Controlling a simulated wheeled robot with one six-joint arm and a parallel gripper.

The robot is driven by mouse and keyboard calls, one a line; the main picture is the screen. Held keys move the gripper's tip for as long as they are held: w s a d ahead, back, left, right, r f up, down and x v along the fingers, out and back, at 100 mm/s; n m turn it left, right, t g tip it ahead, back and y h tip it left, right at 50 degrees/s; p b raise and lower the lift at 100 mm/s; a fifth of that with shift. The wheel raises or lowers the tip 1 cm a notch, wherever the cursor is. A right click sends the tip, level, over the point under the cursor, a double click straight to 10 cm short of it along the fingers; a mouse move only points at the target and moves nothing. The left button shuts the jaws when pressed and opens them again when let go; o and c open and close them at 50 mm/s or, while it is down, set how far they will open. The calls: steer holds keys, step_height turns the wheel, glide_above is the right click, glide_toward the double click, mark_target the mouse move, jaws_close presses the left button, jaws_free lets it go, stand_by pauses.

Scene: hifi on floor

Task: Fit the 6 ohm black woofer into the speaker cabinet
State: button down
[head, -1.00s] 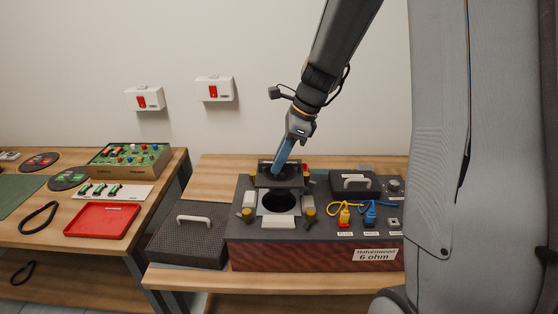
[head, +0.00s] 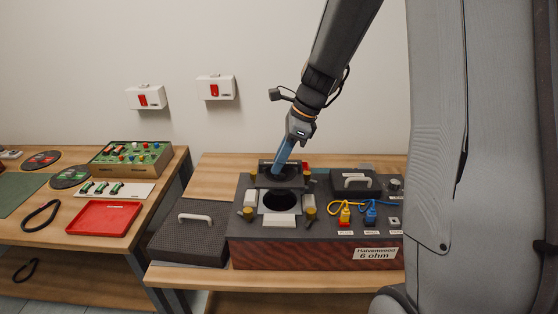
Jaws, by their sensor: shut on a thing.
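The speaker cabinet (head: 300,246) is a dark box with a reddish wood-grain front and a "6 ohm" label, standing on a wooden bench. A round dark opening (head: 280,202) in its top has a pale square surround. My gripper (head: 278,171) reaches down from the upper right behind the opening. It is shut on a black woofer (head: 268,181), which shows as a dark, squarish piece at the far edge of the opening. The fingertips are small and partly merge with it. I cannot tell whether the woofer touches the cabinet.
Yellow-topped clamps (head: 309,212) flank the opening. Yellow and blue leads (head: 370,213) and a black handled cover (head: 356,184) are on the cabinet's right. A dark grille panel (head: 188,236) with a white handle lies left. A red tray (head: 104,217) is on the left bench.

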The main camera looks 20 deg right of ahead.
mark_target(280, 174)
steer(key=shift+f+b, duration=0.5)
steer(key=shift+f, duration=0.75)
steer(key=shift+f+b, duration=0.45)
steer(key=shift+f, duration=0.6)
steer(key=shift+f+b, duration=0.45)
steer(key=shift+f, duration=0.6)
steer(key=shift+f+b, duration=0.5)
steer(key=shift+f, duration=0.55)
steer(key=c, duration=1.7)
jaws_free()
